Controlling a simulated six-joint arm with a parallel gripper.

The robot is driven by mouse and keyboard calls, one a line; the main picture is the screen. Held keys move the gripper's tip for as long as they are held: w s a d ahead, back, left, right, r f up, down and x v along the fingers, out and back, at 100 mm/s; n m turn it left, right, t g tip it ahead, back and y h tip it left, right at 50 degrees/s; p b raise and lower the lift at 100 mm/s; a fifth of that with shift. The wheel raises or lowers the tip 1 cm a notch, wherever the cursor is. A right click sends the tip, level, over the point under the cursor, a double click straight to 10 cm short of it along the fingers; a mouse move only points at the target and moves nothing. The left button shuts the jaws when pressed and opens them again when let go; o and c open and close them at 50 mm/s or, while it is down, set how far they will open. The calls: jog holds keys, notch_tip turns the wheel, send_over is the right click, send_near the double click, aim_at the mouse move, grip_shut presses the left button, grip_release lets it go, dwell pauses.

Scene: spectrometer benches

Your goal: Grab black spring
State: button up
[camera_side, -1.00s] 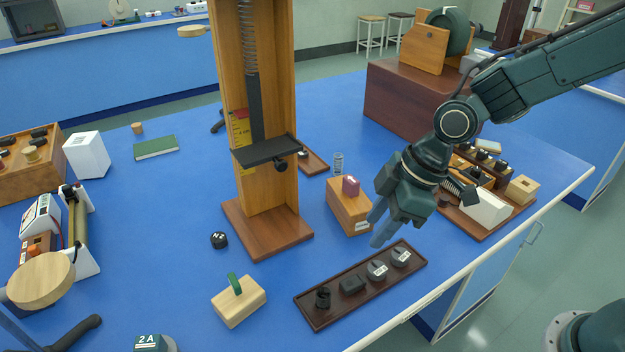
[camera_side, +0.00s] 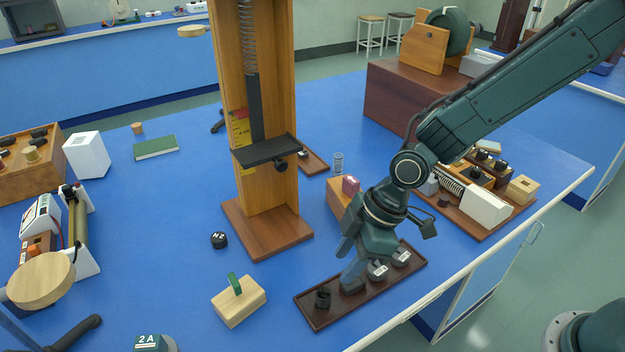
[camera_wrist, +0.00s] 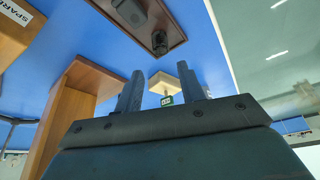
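A dark brown tray (camera_side: 375,295) lies near the front edge of the blue bench. It holds a short upright black cylinder (camera_side: 322,298), a low black piece (camera_side: 351,286) and two grey pieces with white labels. The black cylinder looks like the black spring, but its coils are too small to make out. My gripper (camera_side: 350,262) is above the tray, with a fingertip in front of or close to the low black piece. In the wrist view my gripper (camera_wrist: 162,85) has its fingers wide apart with nothing between them; two dark pieces show on the tray (camera_wrist: 165,14).
A tall wooden spring stand (camera_side: 265,235) rises behind the tray. A wooden block with a green piece (camera_side: 238,302) is left of the tray. A wooden box (camera_side: 338,200) with a purple-red piece stands behind my gripper.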

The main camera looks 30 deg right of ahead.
aim_at(326, 292)
jog(key=shift+x, duration=2.7)
jog(key=shift+x, duration=2.65)
jog(key=shift+s, duration=0.1)
jog(key=c, duration=0.7)
